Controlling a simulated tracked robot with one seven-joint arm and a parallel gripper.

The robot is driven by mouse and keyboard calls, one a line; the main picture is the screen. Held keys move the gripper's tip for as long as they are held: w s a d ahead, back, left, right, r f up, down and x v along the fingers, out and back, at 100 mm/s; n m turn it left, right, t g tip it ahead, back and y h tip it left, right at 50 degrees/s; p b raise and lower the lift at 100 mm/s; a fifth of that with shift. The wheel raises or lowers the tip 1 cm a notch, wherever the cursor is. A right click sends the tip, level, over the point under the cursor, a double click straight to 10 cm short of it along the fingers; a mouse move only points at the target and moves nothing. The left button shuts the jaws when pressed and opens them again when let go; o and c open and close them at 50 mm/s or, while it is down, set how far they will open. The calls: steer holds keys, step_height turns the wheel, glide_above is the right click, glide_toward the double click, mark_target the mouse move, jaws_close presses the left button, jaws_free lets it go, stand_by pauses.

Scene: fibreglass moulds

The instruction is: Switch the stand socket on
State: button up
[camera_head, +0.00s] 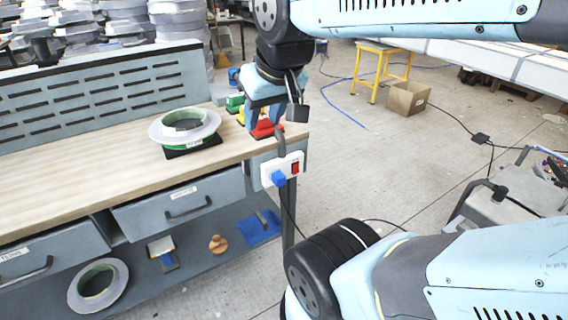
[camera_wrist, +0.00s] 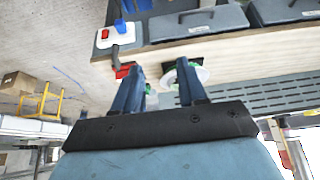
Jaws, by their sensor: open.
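The stand socket (camera_head: 268,172) is a white box on the end of the workbench, just below the top. It has a red switch (camera_head: 295,168) on its right and a blue plug (camera_head: 278,179) with a dark cable in it. I cannot tell the switch's position. In the wrist view the socket (camera_wrist: 124,40) shows at upper left, with its red switch (camera_wrist: 104,33) and blue plug (camera_wrist: 120,25). My gripper (camera_head: 264,114) is open and empty above the bench's right end, above and apart from the socket. Its fingers (camera_wrist: 159,68) are spread in the wrist view.
A red tool (camera_head: 264,130) with a grey handle lies at the bench's end, close to the socket. Green and yellow items are behind it. A ring-shaped mould (camera_head: 160,130) lies on the worktop (camera_head: 90,178). The floor right of the bench is open near the socket.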

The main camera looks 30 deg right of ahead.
steer(key=shift+w+d+f, duration=0.1)
steer(key=shift+w+d, duration=0.05)
steer(key=shift+w, duration=0.1)
steer(key=c, duration=0.3)
steer(key=w+d+f+n, duration=0.1)
steer(key=w, duration=0.1)
steer(key=w+d+f+n+h, duration=0.1)
steer(key=w, duration=0.1)
steer(key=w+d+f+g+h, duration=0.1)
steer(key=w+d, duration=0.1)
steer(key=shift+f+n, duration=0.15)
steer(key=shift+n, duration=0.25)
jaws_close()
steer(key=w+d+f+n, duration=0.3)
steer(key=d+f+n, duration=0.2)
steer(key=d+f, duration=0.2)
steer(key=w+d+f+n+y, duration=0.1)
steer(key=w+d+f+n, duration=0.3)
steer(key=d+f, duration=0.3)
steer(key=w+d+f+n+y, duration=0.1)
steer(key=w+d+f+n, duration=0.2)
steer(key=f, duration=1)
steer(key=shift+w+d+n+g, duration=0.35)
steer(key=shift+d+n, duration=1.25)
steer(key=shift+d, duration=0.9)
